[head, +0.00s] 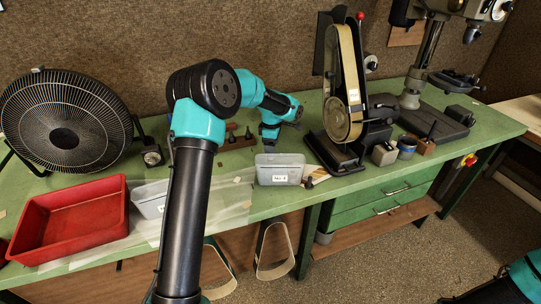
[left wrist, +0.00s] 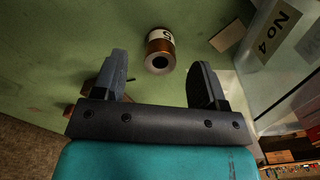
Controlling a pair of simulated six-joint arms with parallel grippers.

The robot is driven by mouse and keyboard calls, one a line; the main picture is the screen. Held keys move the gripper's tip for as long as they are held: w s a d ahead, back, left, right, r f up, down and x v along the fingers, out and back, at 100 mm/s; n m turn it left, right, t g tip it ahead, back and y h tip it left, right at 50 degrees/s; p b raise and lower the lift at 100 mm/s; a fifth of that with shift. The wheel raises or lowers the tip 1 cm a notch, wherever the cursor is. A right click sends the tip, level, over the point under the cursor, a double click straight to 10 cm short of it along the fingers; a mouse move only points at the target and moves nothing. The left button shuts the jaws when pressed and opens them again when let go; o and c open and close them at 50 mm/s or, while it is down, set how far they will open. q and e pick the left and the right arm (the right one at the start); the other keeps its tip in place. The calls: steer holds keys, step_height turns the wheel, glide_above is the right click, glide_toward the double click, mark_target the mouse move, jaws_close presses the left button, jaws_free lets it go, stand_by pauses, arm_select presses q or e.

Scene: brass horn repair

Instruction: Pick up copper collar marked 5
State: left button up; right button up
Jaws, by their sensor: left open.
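The copper collar (left wrist: 160,50) stands out in the left wrist view as a short copper-coloured ring with a white label that seems to read 5. It sits on the green bench top, its dark bore facing my camera. My left gripper (left wrist: 161,62) is open, with one dark finger to each side of the collar's place in the picture; the collar appears just beyond the fingertips, with no contact visible. In the head view my left gripper (head: 269,142) points down over the bench behind the grey bin, and I cannot make out the collar there. My right gripper is not in view.
A bin marked No 4 (head: 280,170) stands close by; it also shows in the left wrist view (left wrist: 278,32). A red tray (head: 72,222) and fan (head: 62,118) are at left. A belt sander (head: 345,100) stands right of the gripper. A wooden block (left wrist: 228,36) lies near the collar.

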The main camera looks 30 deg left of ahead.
arm_select(q)
steer(key=shift+s+a+f, duration=0.1)
steer(key=shift+a+f, duration=0.05)
steer(key=shift+f, duration=2.2)
steer(key=shift+c, duration=0.3)
steer(key=c, duration=1)
steer(key=shift+r, duration=0.1)
step_height(320, 180, up, 10)
steer(key=shift+f, duration=0.1)
